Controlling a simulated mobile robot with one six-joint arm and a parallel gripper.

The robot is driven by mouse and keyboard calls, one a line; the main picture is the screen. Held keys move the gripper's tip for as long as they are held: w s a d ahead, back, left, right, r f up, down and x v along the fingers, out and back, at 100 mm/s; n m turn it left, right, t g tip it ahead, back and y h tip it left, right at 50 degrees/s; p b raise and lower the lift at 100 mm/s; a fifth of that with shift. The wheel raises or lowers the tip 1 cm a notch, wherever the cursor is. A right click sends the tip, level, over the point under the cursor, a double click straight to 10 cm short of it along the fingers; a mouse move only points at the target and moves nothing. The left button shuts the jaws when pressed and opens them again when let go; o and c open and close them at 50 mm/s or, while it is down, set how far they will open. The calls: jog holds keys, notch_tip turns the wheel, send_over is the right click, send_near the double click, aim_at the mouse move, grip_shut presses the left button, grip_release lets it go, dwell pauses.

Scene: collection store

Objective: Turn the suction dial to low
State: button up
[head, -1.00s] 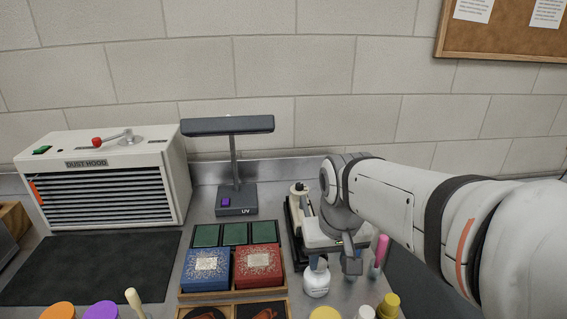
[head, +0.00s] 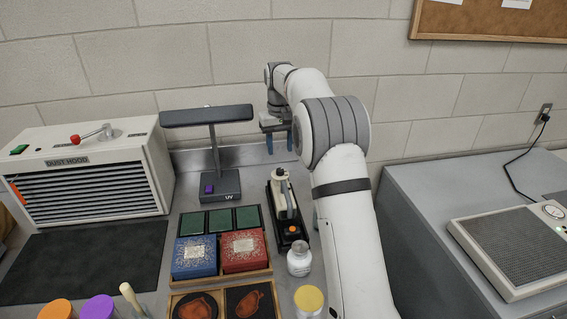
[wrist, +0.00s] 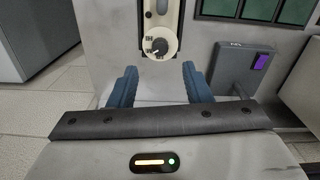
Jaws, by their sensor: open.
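A cream hand-held vacuum (head: 283,190) lies in a black cradle on the steel bench in the head view. Its end fills the top middle of the wrist view as a cream round face (wrist: 170,36), which bears a small dark dial (wrist: 159,46) with tiny markings. I cannot read the dial's setting. My gripper (head: 279,147) is behind and above the vacuum's far end, fingers pointing down. In the wrist view my gripper (wrist: 159,68) has its two blue fingers spread and empty. The dial lies just beyond the gap between the fingertips, apart from both.
A UV lamp (head: 215,150) stands left of my gripper, close by. A dust hood (head: 90,170) is further left. Blue (head: 195,257) and red (head: 244,251) boxes and a white bottle (head: 299,260) stand near the vacuum. A grey perforated unit (head: 512,247) is at right.

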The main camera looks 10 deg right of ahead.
aim_at(280, 169)
notch_tip(280, 169, down, 8)
jog(key=shift+r+p, duration=0.1)
jog(key=shift+p, duration=0.25)
